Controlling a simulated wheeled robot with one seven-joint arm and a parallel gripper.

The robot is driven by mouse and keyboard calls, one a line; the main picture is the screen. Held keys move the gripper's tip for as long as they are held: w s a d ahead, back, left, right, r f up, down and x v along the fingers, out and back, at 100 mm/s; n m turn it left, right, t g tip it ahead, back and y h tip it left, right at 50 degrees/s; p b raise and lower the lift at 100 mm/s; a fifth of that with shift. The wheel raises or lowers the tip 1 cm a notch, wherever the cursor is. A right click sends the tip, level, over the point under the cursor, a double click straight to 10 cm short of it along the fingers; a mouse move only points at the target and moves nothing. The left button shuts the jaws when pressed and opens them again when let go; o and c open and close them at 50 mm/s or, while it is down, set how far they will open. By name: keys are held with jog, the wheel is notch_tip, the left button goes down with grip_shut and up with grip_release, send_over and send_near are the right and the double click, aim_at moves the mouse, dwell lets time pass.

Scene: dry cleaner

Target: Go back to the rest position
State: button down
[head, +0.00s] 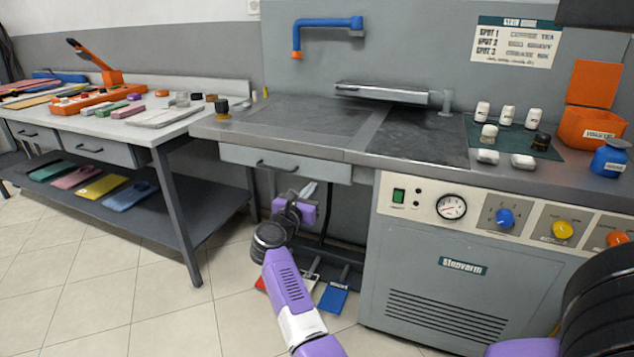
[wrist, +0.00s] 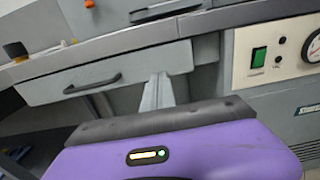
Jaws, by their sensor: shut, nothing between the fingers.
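My gripper (head: 308,191) is in front of the grey spotting bench, just below the front edge of its top and near the right end of a shallow drawer (head: 285,164). Its fingers are shut and hold nothing. I cannot tell from these frames whether the fingertips touch the bench. My purple and white arm reaches up to it from the bottom of the head view.
The steam cabinet (head: 455,290) stands close on the right. A table (head: 175,130) with a lower shelf stands on the left. White bottles (head: 507,115) stand on a green mat. The tiled floor (head: 160,305) at left front is clear.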

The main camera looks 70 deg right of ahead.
jog(key=shift+s+a, duration=0.1)
jog(key=shift+a, duration=1.6)
